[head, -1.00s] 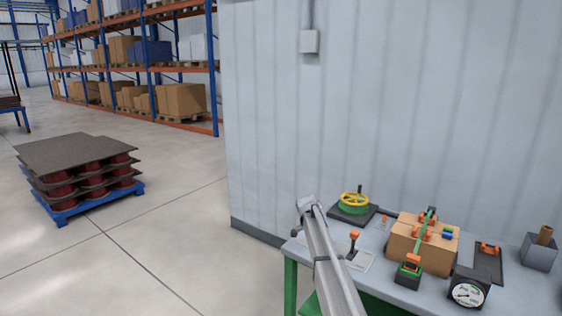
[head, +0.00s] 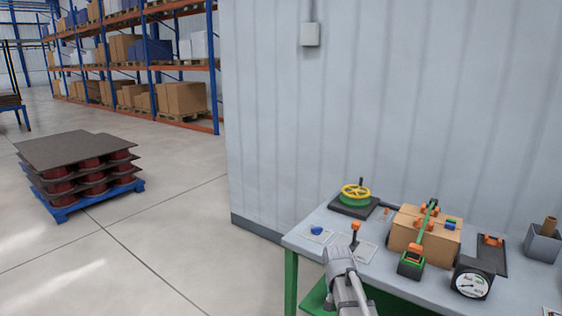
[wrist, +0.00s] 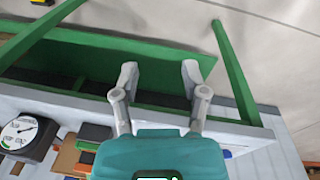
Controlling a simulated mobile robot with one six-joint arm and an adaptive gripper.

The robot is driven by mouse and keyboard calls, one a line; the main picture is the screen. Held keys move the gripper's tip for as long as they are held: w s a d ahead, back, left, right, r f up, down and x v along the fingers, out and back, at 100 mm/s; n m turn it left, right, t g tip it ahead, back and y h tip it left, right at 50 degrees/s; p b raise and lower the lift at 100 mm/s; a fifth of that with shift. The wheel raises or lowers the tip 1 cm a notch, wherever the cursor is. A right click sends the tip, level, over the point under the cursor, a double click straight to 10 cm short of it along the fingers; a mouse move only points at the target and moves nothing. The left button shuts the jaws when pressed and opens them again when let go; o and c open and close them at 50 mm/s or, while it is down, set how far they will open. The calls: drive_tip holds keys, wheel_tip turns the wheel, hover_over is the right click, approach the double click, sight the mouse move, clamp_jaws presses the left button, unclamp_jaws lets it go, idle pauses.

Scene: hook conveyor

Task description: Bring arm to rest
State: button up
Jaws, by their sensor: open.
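My gripper (wrist: 158,80) is open and empty in the wrist view, its two grey fingers apart. It hangs in front of the workbench, with the green lower shelf (wrist: 120,52) behind the fingers. In the head view my arm reaches in from the bottom, in front of the grey-topped bench (head: 312,250); the gripper itself is not visible there.
The bench holds a yellow handwheel (head: 356,191), an orange-knobbed lever (head: 355,232), a strapped cardboard box (head: 408,236), a gauge (head: 471,283) and a grey holder (head: 543,245). A wall (head: 320,120) stands behind. The floor to the left is free up to a loaded blue pallet (head: 65,213).

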drive_tip(key=s+f+n+y+b, duration=0.1)
drive_tip(key=s+n, duration=0.3)
drive_tip(key=s, duration=0.8)
drive_tip(key=shift+s+a+f+n, duration=0.3)
drive_tip(key=shift+s+a+f, duration=0.05)
drive_tip(key=shift+f, duration=0.2)
